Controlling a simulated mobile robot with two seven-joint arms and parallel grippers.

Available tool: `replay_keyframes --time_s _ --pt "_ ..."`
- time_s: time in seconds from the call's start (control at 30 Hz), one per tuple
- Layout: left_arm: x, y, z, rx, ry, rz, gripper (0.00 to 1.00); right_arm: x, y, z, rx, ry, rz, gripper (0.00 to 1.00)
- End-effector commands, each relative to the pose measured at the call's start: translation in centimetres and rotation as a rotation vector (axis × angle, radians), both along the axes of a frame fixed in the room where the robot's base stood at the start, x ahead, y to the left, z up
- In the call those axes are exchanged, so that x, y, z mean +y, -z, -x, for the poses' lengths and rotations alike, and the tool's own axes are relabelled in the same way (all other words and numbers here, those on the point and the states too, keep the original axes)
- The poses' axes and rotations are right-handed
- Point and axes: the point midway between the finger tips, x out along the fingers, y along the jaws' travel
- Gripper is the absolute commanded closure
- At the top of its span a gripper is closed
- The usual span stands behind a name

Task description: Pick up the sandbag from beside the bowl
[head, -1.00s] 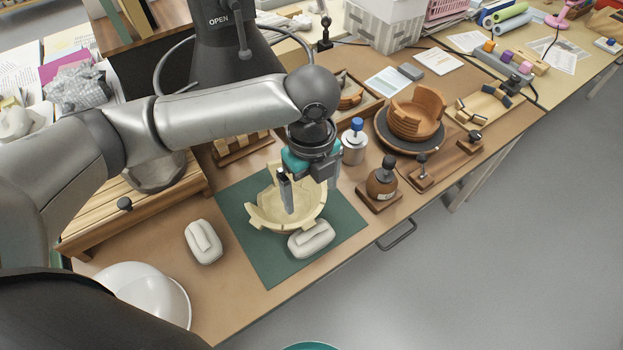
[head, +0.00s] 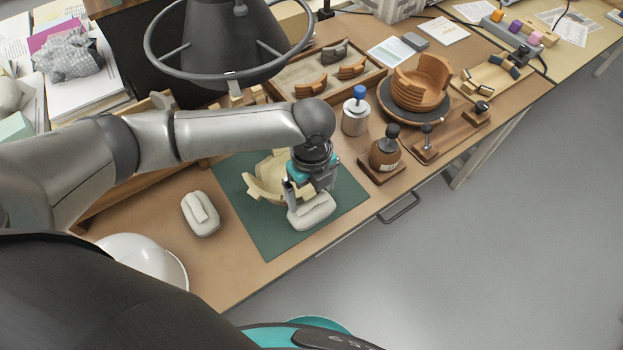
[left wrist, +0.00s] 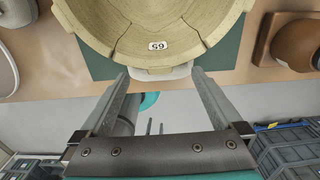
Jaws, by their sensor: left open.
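The pale bowl of joined sherds (head: 262,184) sits on the green mat (head: 268,240). In the left wrist view the bowl (left wrist: 150,22) fills the top and carries a small number label. A whitish sandbag (head: 313,213) lies on the mat against the bowl's near right side. It shows in the left wrist view as a pale strip (left wrist: 160,74) below the bowl, mostly hidden. My left gripper (head: 307,200) is open, pointing down just over this sandbag. In the left wrist view the fingertips (left wrist: 160,73) are spread to either side of the strip; contact cannot be told.
A second sandbag (head: 200,213) lies left of the mat, near a white bowl (head: 150,264). A brown jar on a wooden base (head: 384,155) and a blue-topped canister (head: 356,112) stand right of the gripper. The table's front edge is close.

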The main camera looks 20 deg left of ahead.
Motion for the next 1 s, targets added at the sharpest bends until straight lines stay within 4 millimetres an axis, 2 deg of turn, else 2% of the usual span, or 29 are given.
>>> replay_keyframes --time_s 0.03,0.2,0.6,1.0 --pt "0.0 1.0 0.1 0.003 0.001 -0.001 0.0 0.0 0.4 0.0 -0.001 0.0 0.0 0.28" --pt "0.0 2.4 0.0 0.001 0.0 0.0 0.0 0.0 0.7 -0.1 -0.001 0.0 0.001 0.28" --pt "0.0 2.8 0.0 0.0 0.001 0.001 0.01 0.0 0.8 -0.1 -0.002 -0.001 0.0 0.28" --pt "0.0 2.8 0.0 0.001 0.001 0.001 0.46 0.0 0.8 -0.1 -0.001 -0.002 0.0 0.28"
